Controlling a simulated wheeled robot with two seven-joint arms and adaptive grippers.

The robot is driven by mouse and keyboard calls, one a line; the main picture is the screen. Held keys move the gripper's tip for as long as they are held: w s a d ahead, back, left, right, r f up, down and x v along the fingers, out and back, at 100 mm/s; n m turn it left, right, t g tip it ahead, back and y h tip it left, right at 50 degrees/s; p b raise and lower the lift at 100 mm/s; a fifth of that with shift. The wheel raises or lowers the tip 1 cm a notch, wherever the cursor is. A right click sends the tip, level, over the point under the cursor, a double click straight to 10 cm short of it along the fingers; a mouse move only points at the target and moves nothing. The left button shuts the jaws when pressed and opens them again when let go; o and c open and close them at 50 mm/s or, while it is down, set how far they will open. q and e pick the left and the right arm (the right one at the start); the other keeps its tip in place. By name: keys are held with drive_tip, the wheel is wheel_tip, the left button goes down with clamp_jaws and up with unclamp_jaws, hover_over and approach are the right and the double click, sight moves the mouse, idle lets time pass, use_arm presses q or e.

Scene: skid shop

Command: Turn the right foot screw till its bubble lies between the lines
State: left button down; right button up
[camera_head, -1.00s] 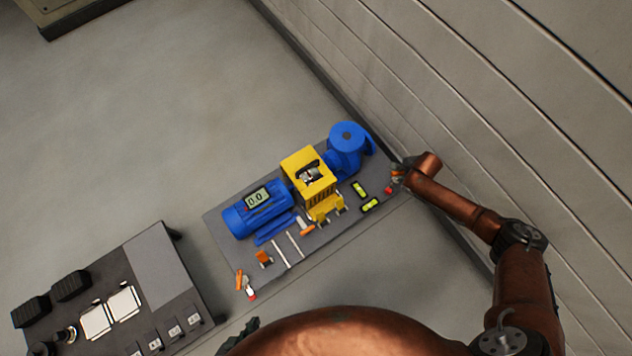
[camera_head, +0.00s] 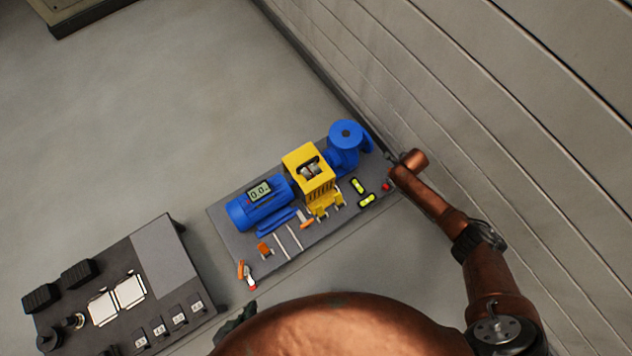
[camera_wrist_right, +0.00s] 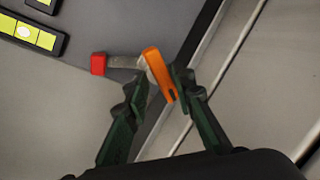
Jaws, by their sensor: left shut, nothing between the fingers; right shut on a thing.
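The right foot screw shows its red tip (camera_head: 386,186) at the right end of the grey skid (camera_head: 335,225). In the right wrist view its orange handle (camera_wrist_right: 160,75) stands between the fingers of my right gripper (camera_wrist_right: 160,85), which is shut on it. In the head view my right arm hides the handle. Two yellow-green bubble vials (camera_head: 357,186) (camera_head: 367,200) lie beside the screw. In the wrist view the nearer vial (camera_wrist_right: 47,41) has a pale bubble that appears between its dark lines; the other vial is cut off. My left gripper (camera_head: 243,313) is shut and empty, partly behind my copper-coloured body.
A blue motor (camera_head: 258,208) with a display, a yellow coupling guard (camera_head: 309,170) and a blue pump (camera_head: 346,140) stand on the skid. The left foot screw (camera_head: 245,275) is at its left end. A dark bench (camera_head: 165,260) stands left. A panelled wall (camera_head: 500,110) runs close behind my right arm.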

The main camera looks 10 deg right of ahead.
drive_tip(key=shift+w+r+m, duration=0.3)
drive_tip(key=shift+r+m, duration=0.05)
drive_tip(key=shift+m, duration=0.25)
drive_tip(key=shift+m+p, duration=0.3)
use_arm(q)
drive_tip(key=shift+w+r, duration=0.2)
drive_tip(key=shift+r, duration=0.45)
use_arm(e)
drive_tip(key=shift+d+f+h, duration=0.15)
drive_tip(key=shift+h, duration=0.15)
drive_tip(key=shift+m, duration=0.7)
use_arm(q)
drive_tip(key=shift+r, duration=0.3)
use_arm(e)
drive_tip(key=o, duration=0.7)
use_arm(q)
drive_tip(key=shift+w, duration=0.1)
use_arm(e)
drive_tip(key=shift+o, duration=1)
drive_tip(key=shift+s+f+g, duration=0.15)
drive_tip(key=shift+s+g, duration=0.05)
drive_tip(key=shift+g, duration=0.1)
